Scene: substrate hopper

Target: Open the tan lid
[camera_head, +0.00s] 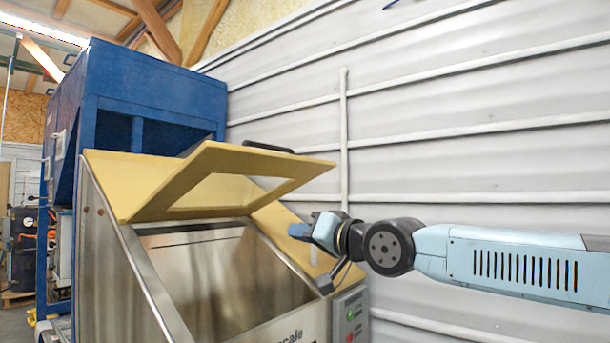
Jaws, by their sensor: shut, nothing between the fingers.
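The tan lid (158,196) is on top of a steel hopper (95,250). It is raised and tilted, and the hopper's opening shows below it. The lid has a window-like cut-out and a dark handle (268,148) on its upper right edge. My gripper (298,231) is shut and empty, below the lid's right part and beside the right side of the hopper's opening. It looks apart from the lid and the handle. The fingertips are small and partly merge with the tan frame behind them.
A control box (350,316) with green and red buttons is on the hopper's right side, below my gripper. A tall blue machine (150,80) stands behind the hopper. A pale ribbed wall (470,90) runs behind my arm. The hopper's inside looks empty where visible.

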